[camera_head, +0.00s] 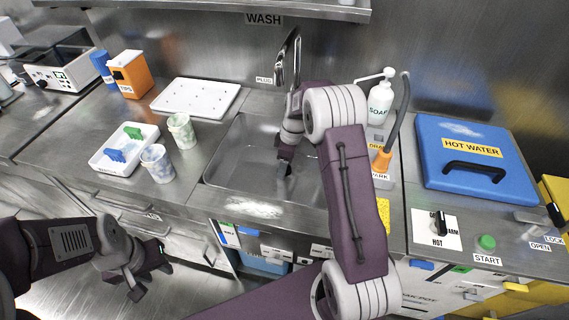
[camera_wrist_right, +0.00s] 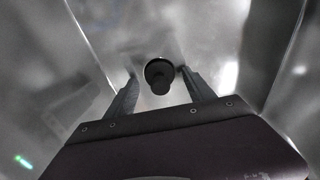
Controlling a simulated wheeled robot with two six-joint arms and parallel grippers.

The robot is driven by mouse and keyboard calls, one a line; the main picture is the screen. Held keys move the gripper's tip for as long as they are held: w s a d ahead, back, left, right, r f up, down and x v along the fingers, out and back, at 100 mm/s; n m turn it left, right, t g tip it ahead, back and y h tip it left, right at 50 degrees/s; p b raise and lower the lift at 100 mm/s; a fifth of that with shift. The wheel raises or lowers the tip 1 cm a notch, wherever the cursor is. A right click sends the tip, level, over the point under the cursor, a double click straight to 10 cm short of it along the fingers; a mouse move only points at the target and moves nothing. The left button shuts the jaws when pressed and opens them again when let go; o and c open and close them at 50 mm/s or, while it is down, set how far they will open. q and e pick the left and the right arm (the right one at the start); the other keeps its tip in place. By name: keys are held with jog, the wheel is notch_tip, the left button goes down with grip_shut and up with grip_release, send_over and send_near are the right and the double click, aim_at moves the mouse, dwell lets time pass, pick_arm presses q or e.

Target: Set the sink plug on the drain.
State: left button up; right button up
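The sink basin (camera_head: 236,168) is sunk into the steel counter below the tap. My right arm reaches down into it, and its gripper (camera_head: 284,168) is low in the basin, partly hidden by the arm. In the right wrist view my right gripper (camera_wrist_right: 160,88) has its two fingers apart. A dark round plug with a knob (camera_wrist_right: 159,74) shows between and beyond the fingertips, with gaps on both sides. No separate drain opening shows, so I cannot tell whether the plug sits on it. My left gripper (camera_head: 150,275) is open and empty, low in front of the counter.
The tap (camera_head: 291,58) stands behind the basin. A soap bottle (camera_head: 380,100) and an orange-handled tool (camera_head: 383,158) stand right of it. A white rack tray (camera_head: 195,97), cups (camera_head: 158,163) and a small tray (camera_head: 108,163) are left. A blue hot water lid (camera_head: 440,140) is right.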

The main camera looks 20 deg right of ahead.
aim_at(290, 169)
notch_tip(290, 169, up, 12)
jog(key=s+d+p, duration=0.1)
jog(key=p, duration=0.2)
jog(key=shift+d+r, duration=0.15)
jog(key=shift+d, duration=0.05)
dwell(0.3)
